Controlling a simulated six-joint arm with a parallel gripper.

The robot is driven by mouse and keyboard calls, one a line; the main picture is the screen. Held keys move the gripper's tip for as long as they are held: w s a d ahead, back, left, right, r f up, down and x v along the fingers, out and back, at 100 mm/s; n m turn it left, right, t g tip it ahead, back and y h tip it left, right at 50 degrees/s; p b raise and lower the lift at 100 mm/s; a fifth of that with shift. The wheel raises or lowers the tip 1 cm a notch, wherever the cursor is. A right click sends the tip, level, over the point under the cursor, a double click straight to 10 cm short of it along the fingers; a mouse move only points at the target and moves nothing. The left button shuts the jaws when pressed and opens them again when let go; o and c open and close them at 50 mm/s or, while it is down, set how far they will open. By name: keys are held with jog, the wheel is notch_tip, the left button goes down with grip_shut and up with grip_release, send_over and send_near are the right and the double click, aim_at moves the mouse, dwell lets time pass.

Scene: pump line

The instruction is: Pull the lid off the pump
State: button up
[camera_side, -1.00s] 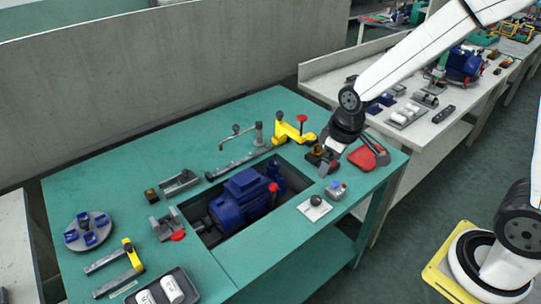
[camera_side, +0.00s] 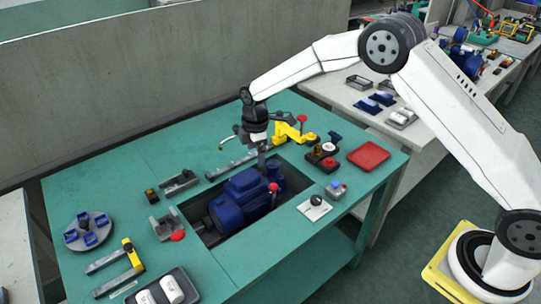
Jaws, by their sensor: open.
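The blue pump (camera_side: 238,197) sits in the dark rectangular recess of the green table. A red knob (camera_side: 273,187) stands at its right end, by a blue upright part (camera_side: 276,173). I cannot tell which part is the lid. My gripper (camera_side: 262,161) points down just behind the pump's right end, above the recess's far edge as seen here. It is open and looks empty; its fingers are small, and I cannot tell whether they touch anything.
A yellow clamp (camera_side: 289,133) with a red knob stands close to the right of my gripper. A grey rail (camera_side: 232,166) lies behind the recess. A red tray (camera_side: 368,156) and a dark block with knobs (camera_side: 322,156) are at right.

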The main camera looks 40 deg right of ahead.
aim_at(245, 176)
jog(key=shift+w+a+f+n, duration=0.55)
jog(key=shift+w+f+n, duration=0.2)
jog(key=shift+f, duration=0.1)
jog(key=shift+w+a+f+n, duration=0.5)
jog(key=shift+w+f+n, duration=0.25)
jog(key=shift+f, duration=0.05)
jog(key=shift+f, duration=0.2)
jog(key=shift+f, duration=2.35)
jog(key=shift+f, duration=0.95)
jog(key=c, duration=1)
jog(key=shift+c, duration=0.4)
jog(key=shift+r, duration=0.1)
